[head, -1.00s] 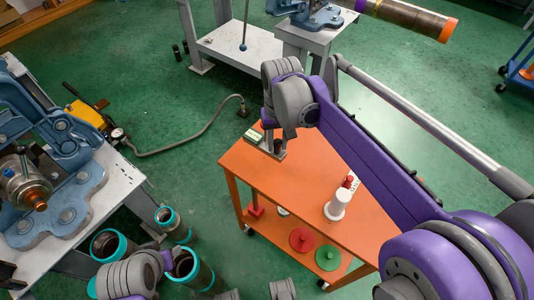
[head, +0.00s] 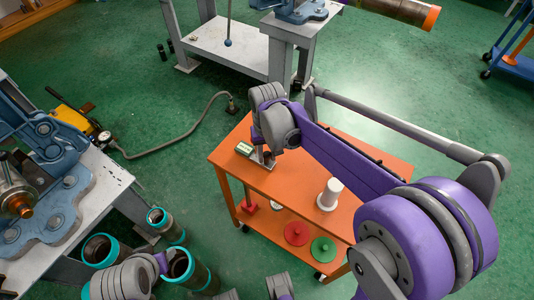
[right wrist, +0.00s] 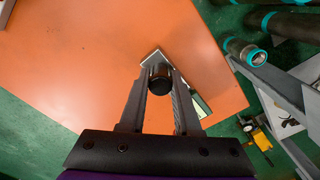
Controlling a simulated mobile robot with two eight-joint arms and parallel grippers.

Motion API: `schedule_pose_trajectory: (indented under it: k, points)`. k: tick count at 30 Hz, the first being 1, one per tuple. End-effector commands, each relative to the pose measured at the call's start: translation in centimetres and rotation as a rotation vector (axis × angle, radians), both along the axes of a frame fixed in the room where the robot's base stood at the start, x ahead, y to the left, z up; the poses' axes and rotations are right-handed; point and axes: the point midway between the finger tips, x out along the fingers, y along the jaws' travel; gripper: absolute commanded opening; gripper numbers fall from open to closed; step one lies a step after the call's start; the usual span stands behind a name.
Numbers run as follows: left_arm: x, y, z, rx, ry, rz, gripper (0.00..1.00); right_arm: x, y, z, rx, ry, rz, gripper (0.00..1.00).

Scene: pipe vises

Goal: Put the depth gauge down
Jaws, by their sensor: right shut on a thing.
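The depth gauge shows in the head view as a small body with a pale green display (head: 244,149) and a metal base, at the far left part of the orange cart top (head: 285,190). My right gripper (head: 264,158) is over that part of the cart, fingers downward. My left gripper is not clearly in view.
A white cylinder on a round base (head: 329,195) stands on the cart, right of the gauge. Red (head: 297,233) and green (head: 323,249) discs are on the lower shelf. Teal-rimmed pipes (head: 180,266) stand at lower left. The cart top between gauge and cylinder is clear.

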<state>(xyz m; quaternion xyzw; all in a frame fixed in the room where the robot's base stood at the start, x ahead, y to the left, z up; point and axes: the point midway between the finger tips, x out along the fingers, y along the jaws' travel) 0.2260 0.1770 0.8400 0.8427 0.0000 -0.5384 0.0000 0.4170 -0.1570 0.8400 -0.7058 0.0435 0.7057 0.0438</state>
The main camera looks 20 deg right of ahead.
Motion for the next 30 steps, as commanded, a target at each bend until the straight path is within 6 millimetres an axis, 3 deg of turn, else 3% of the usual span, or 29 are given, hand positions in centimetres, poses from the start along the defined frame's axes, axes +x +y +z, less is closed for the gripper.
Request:
schedule_pose_trajectory:
  k: [1, 2, 6, 18, 30]
  points:
    - [0.0, 0.0, -0.2, 0.000, 0.001, 0.000, 0.50, 0.0, 0.0, -0.2, 0.000, 0.000, 0.000, 0.00]
    - [0.0, 0.0, -0.1, 0.000, 0.000, 0.000, 0.50, 0.0, 0.0, -0.2, 0.000, 0.000, 0.000, 0.37]
    - [0.0, 0.0, -0.1, 0.000, 0.000, 0.000, 0.50, 0.0, 0.0, -0.1, 0.000, 0.000, 0.000, 0.61]
    - [0.0, 0.0, 0.3, 0.000, -0.001, 0.000, 0.50, 0.0, 0.0, 0.7, 0.000, 0.000, 0.000, 0.61]
    - [0.1, 0.0, 1.3, 0.000, -0.004, 0.000, 0.50, 0.0, 0.0, 8.8, 0.000, 0.000, 0.000, 0.61]
